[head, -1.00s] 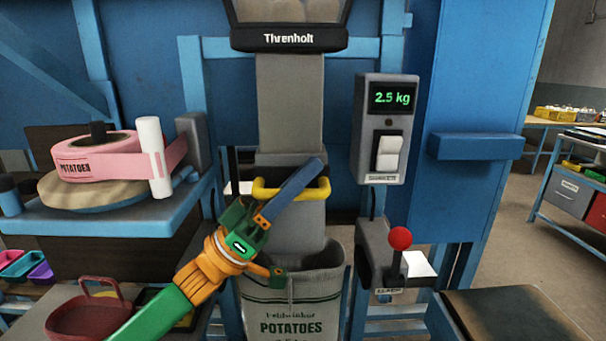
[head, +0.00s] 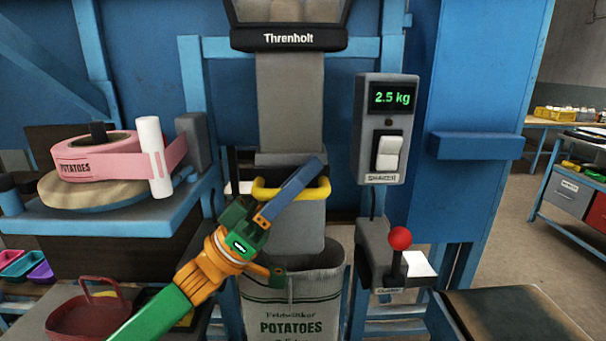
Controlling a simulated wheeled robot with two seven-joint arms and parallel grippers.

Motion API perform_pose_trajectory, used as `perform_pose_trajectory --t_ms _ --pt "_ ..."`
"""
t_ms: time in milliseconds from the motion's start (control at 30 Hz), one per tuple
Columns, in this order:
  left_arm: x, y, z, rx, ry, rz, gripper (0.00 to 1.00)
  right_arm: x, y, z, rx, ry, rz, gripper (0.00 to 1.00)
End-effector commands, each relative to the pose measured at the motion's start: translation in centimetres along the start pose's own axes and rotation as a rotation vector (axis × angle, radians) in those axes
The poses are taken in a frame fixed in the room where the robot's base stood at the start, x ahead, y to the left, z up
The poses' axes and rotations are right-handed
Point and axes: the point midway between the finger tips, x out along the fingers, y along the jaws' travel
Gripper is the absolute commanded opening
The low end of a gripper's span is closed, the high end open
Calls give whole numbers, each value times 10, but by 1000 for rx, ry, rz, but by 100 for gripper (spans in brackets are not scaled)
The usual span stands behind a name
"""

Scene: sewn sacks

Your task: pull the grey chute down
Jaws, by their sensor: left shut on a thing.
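The grey chute (head: 291,105) hangs down from the Threnholt hopper (head: 290,38). The gripper hides part of the handle and the sleeve's left side. My right gripper is not in view.
A grey box with a 2.5 kg display (head: 393,98) and white rocker switch stands right of the chute. Below it is a red-knobbed lever (head: 400,239). A pink label roll (head: 95,158) sits on the left shelf. A dark-topped table (head: 515,318) is at lower right.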

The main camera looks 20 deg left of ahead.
Motion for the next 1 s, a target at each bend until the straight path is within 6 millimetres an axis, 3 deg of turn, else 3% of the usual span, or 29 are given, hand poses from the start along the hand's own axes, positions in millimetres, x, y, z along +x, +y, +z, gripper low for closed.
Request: perform_pose_trajectory --t_ms 267,533,800,833,900,1000 --pt "-2 0 2 0 1 0 0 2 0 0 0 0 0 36" --pt "-29 -9 29 -1 0 -1 0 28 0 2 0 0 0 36" --pt "-28 -9 30 -1 -3 -2 0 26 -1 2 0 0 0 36" --pt "-28 -9 30 -2 -3 -2 28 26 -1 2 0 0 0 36" --pt "-28 -9 29 -2 -3 -2 47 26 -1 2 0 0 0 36" --pt "-28 -9 29 -1 -2 -1 50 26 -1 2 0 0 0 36"
